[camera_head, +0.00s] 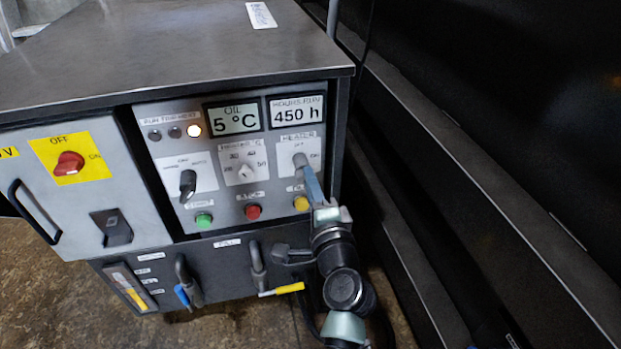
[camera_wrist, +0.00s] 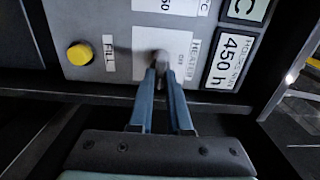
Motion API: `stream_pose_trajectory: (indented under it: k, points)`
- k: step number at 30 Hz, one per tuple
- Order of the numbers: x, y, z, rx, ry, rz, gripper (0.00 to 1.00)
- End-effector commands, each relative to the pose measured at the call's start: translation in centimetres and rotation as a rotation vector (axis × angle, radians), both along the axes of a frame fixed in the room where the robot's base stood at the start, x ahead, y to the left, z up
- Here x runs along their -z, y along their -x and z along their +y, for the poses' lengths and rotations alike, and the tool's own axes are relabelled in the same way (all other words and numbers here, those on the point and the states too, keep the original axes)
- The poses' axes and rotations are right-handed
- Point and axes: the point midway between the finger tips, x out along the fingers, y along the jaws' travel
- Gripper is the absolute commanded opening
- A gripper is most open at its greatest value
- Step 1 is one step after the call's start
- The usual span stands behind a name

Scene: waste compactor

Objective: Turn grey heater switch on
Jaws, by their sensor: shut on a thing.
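The grey heater switch (camera_head: 300,160) is a small knob on a white plate under the HEATER label, at the right end of the control panel. The plate has a mark above the knob and another to its right. My gripper (camera_head: 307,174) reaches up to it from below right with blue-grey fingers. In the wrist view the switch (camera_wrist: 160,57) shows between the fingertips, and my gripper (camera_wrist: 162,74) is shut on it. The fingers partly hide the knob, so I cannot tell which mark it points to.
A yellow button (camera_head: 301,203) sits just below the switch, with a red button (camera_head: 253,211) and a green button (camera_head: 204,220) to its left. A temperature dial (camera_head: 245,170) and a black selector (camera_head: 188,185) are further left. A dark wall (camera_head: 480,150) stands close on the right.

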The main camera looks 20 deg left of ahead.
Motion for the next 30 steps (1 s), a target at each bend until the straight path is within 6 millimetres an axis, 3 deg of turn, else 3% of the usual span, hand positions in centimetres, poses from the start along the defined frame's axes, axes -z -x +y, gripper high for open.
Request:
stream_pose_trajectory:
  k: [14, 15, 20, 30]
  points:
    - [0.14, 0.04, 0.02, -0.001, -0.013, 0.011, 0.0]
    - [0.14, 0.04, 0.02, -0.001, -0.013, 0.011, 0.2]
    - [0.1, 0.03, 0.01, -0.001, -0.012, 0.009, 0.46]
    - [0.04, 0.24, -0.16, 0.0, -0.011, 0.009, 0.46]
